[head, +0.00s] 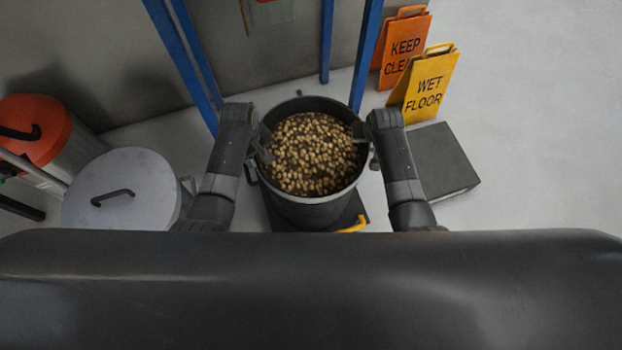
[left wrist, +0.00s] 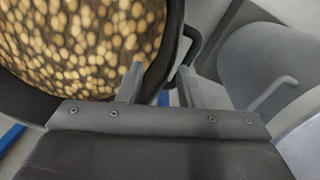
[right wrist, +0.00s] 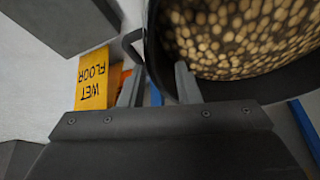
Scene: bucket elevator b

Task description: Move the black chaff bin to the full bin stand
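The black chaff bin (head: 310,213) stands upright in the middle of the head view, filled with tan, grain-like pieces. My left gripper (head: 262,146) is at its left rim; in the left wrist view, the fingers (left wrist: 160,85) are apart, one inside the bin and one outside beside a side handle (left wrist: 194,42). My right gripper (head: 366,143) is at the right rim; in the right wrist view its fingers (right wrist: 158,85) also straddle the rim, with a gap showing outside it. A low dark platform (head: 440,160), possibly the full bin stand, lies right of the bin, its top bare.
A dark base with a yellow handle (head: 355,224) shows under the bin. Blue posts (head: 366,55) stand behind. A yellow wet-floor sign (head: 430,85) and an orange sign (head: 404,48) stand behind the platform. A grey lidded drum (head: 120,185) is at left. Floor at right is clear.

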